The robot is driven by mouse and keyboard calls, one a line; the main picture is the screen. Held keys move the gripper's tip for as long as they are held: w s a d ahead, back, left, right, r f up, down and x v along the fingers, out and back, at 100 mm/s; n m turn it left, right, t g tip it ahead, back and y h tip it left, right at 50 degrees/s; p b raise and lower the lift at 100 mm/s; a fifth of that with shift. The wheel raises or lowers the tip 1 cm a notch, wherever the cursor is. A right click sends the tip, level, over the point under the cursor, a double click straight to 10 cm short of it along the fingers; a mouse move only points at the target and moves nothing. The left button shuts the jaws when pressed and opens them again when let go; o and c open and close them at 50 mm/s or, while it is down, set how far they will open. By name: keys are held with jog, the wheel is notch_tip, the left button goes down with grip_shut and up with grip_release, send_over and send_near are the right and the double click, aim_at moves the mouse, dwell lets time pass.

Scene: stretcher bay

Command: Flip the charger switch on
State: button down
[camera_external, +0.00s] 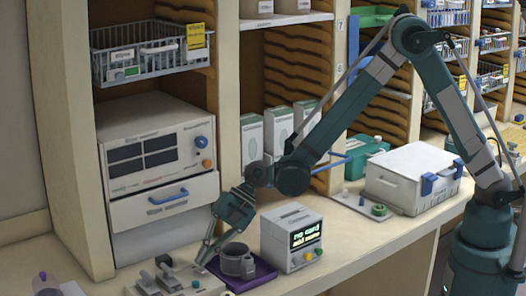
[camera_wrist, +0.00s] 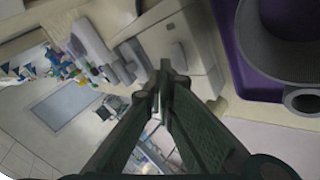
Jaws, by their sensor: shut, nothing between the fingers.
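A pale grey unit (camera_external: 180,281) with small raised parts lies on the bench at the lower left of the external view. It looks like the charger, though I cannot be sure. In the wrist view a pale box (camera_wrist: 196,52) with a small raised rocker-like part (camera_wrist: 178,53) lies just beyond my fingertips. I cannot read its position or tell whether it is the switch. My gripper (camera_external: 204,262) points down over the unit's right side, left of the mug. Its fingers (camera_wrist: 166,70) are shut and empty; contact with the box cannot be told.
A dark grey mug (camera_external: 237,262) stands on a purple tray (camera_external: 262,272) close to the right of my gripper; both show in the wrist view (camera_wrist: 285,45). A box with a lit display (camera_external: 291,238) stands further right. A drawer cabinet (camera_external: 160,165) rises behind. The front bench edge is near.

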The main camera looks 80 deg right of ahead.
aim_at(208, 272)
jog(key=shift+r, duration=0.15)
jog(key=shift+s+a+r+p, duration=0.1)
jog(key=shift+r+p, duration=0.15)
jog(key=shift+r, duration=0.5)
jog(key=shift+s+a+r+p, duration=0.15)
jog(key=shift+r+p, duration=0.1)
jog(key=shift+r, duration=0.55)
jog(key=shift+s+a+r+p, duration=0.1)
jog(key=shift+r+p, duration=0.15)
jog(key=shift+r, duration=0.5)
